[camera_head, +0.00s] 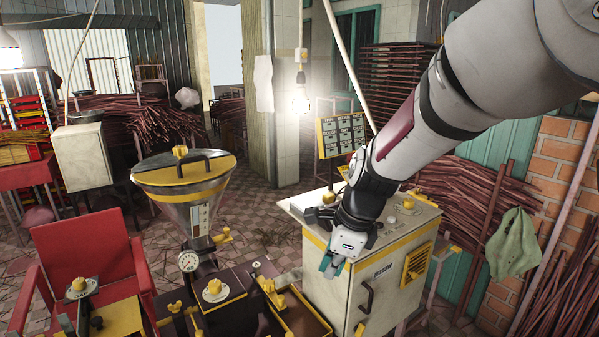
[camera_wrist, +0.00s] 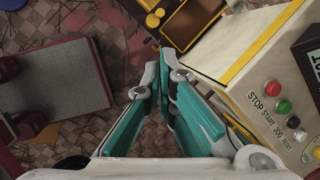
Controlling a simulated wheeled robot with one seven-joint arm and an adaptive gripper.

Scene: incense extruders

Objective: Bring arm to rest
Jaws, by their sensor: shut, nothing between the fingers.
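My gripper (camera_head: 333,265) hangs from my arm in front of the left front edge of the cream control cabinet (camera_head: 345,292), pointing down. In the wrist view my gripper (camera_wrist: 161,62) shows its two teal-lined fingers with their tips together and nothing between them. The cabinet's sloped top (camera_wrist: 265,85) is to the right of the fingers, with red, green and other buttons beside labels reading STOP, START and JOG. In the head view my arm hides part of the cabinet's top.
A machine with a funnel hopper (camera_head: 185,190) and yellow knobs stands left of the cabinet. A red armchair (camera_head: 85,255) is at the far left. A hanging bulb (camera_head: 300,100) is behind my arm. Bundles of sticks (camera_head: 465,210) line the right wall. The tiled floor is partly clear.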

